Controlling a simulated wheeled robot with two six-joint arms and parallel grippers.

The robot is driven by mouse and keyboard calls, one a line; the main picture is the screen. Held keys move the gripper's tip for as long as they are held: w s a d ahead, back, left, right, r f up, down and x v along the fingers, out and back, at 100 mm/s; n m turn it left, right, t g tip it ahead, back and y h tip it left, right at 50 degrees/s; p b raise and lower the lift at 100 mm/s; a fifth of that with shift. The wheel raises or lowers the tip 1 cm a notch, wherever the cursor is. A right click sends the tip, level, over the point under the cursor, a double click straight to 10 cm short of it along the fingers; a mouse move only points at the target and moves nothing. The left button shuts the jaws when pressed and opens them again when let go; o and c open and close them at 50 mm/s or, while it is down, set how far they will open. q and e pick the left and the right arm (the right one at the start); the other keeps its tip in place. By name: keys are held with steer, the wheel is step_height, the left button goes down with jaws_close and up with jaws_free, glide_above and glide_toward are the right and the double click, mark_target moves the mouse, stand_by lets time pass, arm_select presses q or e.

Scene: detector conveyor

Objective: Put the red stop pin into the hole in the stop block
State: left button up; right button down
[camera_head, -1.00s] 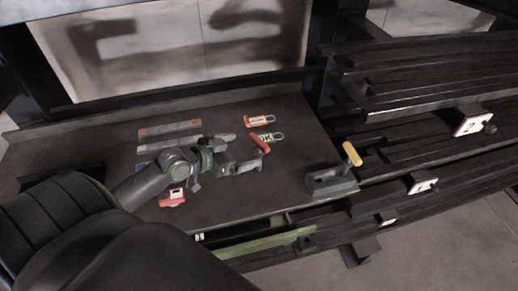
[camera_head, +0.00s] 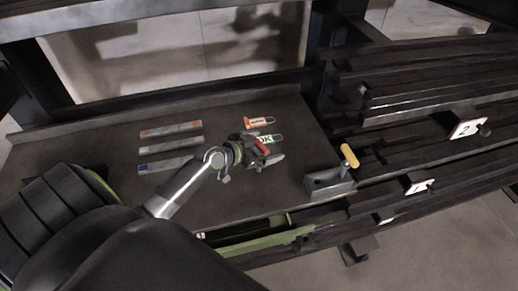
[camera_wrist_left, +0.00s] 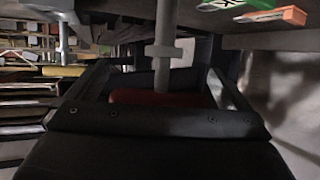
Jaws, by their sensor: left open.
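The red stop pin (camera_head: 262,147) stands on the table, its red handle at my left gripper (camera_head: 259,152). In the left wrist view its red handle (camera_wrist_left: 155,98) lies between the open jaws, and a grey shaft with a collar (camera_wrist_left: 164,52) runs from it toward the table. I cannot tell whether the jaws touch it. The dark grey stop block (camera_head: 328,185) sits at the table's right front edge. A yellow-handled lever or pin (camera_head: 349,156) rises from it; its hole is not clear from here. My right gripper is out of view.
A red tag (camera_head: 259,122) and a green OK tag (camera_head: 268,138) lie just behind the gripper. Several grey strips (camera_head: 170,132) lie to the left. Dark conveyor rails (camera_head: 430,95) with numbered plates stand at right. The table between gripper and block is mostly clear.

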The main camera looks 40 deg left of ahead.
arm_select(q)
steer(key=c, duration=1.9)
steer(key=shift+r, duration=0.15)
